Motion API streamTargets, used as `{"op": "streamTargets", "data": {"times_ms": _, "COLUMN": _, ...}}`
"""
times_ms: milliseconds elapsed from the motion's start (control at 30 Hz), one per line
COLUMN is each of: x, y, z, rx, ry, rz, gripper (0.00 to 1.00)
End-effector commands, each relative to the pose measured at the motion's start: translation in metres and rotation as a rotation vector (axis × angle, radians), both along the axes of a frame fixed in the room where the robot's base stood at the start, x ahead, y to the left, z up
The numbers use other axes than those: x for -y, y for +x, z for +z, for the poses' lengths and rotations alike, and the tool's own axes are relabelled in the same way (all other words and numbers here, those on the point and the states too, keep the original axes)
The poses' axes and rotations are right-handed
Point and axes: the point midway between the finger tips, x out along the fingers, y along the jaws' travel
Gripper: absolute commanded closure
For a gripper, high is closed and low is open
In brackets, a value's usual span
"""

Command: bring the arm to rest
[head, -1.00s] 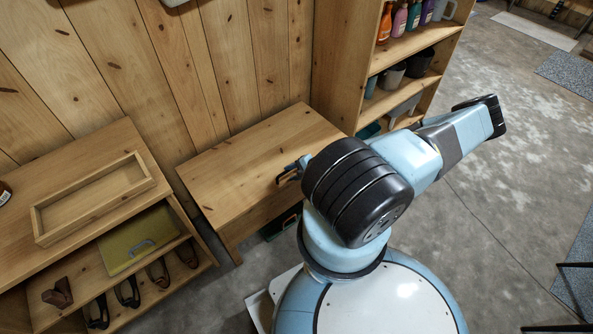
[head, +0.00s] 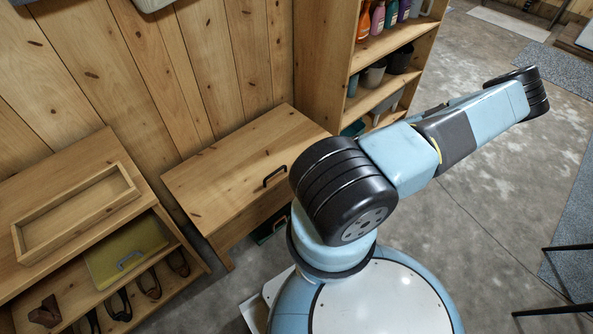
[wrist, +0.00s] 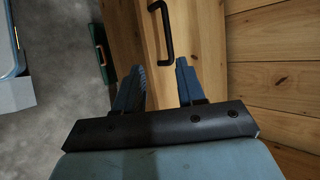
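My arm (head: 400,160) stretches from my base up and to the right in the head view, bent at a big black joint. My gripper is hidden behind the arm in the head view. In the wrist view my gripper (wrist: 160,68) is open, its two blue fingers apart with nothing between them. A dark handle (wrist: 165,32) on a wooden chest (wrist: 205,45) lies just beyond the fingertips, apart from them. The chest (head: 225,165) and its handle (head: 275,177) also show in the head view, left of my arm.
A low wooden shelf unit (head: 65,175) with an open tray (head: 75,235) on top stands at the left. A tall shelf (head: 330,45) with bottles and pots stands behind. A green item (head: 272,228) is beside the chest.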

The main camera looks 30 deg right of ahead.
Motion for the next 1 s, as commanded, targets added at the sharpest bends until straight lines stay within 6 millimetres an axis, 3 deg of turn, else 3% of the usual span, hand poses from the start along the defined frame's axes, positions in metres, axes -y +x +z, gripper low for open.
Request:
{"op": "streamTargets", "data": {"times_ms": 767, "x": 0.004, "y": -0.005, "z": 0.008, "rx": 0.001, "ry": -0.001, "rz": 0.006, "gripper": 0.61}}
{"op": "streamTargets", "data": {"times_ms": 1000, "x": 0.007, "y": -0.012, "z": 0.017, "rx": -0.044, "ry": -0.054, "rz": 0.102, "gripper": 0.61}}
